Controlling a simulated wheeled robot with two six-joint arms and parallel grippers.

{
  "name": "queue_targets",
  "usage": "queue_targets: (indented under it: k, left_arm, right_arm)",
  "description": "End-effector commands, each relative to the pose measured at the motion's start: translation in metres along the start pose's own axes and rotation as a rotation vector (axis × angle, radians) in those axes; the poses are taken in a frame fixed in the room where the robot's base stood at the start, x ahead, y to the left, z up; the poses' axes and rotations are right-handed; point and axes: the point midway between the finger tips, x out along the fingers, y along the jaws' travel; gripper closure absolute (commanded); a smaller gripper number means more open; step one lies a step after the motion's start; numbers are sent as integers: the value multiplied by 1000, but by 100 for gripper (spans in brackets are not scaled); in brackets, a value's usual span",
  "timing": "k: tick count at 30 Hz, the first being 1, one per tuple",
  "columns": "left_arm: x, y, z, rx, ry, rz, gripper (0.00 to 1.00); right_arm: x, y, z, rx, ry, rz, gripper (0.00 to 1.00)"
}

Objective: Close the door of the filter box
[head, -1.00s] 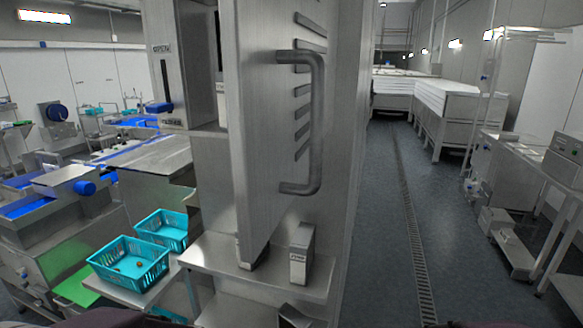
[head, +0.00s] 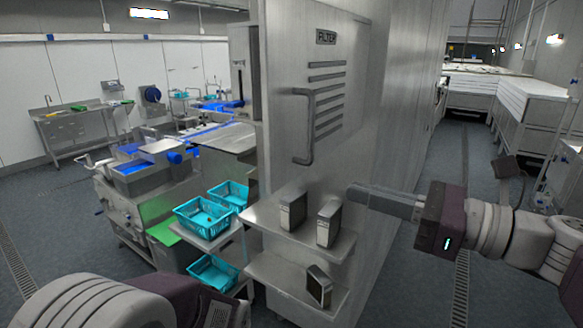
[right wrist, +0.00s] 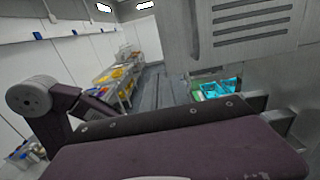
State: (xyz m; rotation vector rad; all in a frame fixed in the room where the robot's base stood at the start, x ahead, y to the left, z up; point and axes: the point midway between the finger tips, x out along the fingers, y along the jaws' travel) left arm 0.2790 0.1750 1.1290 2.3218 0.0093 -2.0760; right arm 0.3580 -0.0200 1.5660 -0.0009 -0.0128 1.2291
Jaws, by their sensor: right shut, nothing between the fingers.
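The filter box door (head: 284,60) is a grey metal panel with a FILTER label, slanted louvres and a bar handle (head: 300,127) at its left. It faces me and looks nearly flush with the box; I cannot tell if a small gap is left. Its louvred face also shows at the top right of the right wrist view (right wrist: 238,50). My right gripper (head: 352,192) is shut and empty, pointing left, below and right of the handle, in front of the panel's lower right. My left arm shows at the bottom left; its fingertips are not visible.
Below the door, a metal shelf (head: 262,222) bears two grey box-shaped filters (head: 293,210), and a lower shelf (head: 275,275) holds another. Teal crates (head: 204,217) stand to the left. A clear aisle runs along the right, with white-covered bins at its end.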

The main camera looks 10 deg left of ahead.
Motion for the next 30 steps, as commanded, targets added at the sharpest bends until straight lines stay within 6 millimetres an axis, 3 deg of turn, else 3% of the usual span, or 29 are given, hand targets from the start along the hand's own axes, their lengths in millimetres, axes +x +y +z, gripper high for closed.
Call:
queue_targets:
  k: [5, 21, 30]
  left_arm:
    - [-4, 0, 0, 0, -1, 0, 29]
    - [-48, 1, -5, 0, -1, 0, 29]
    - [-53, 1, -6, 0, -1, 0, 29]
  right_arm:
    - [14, 1, -1, 3, 1, 6, 100]
    - [123, 1, -1, 5, 6, 5, 100]
    - [141, 0, -4, 2, 4, 0, 100]
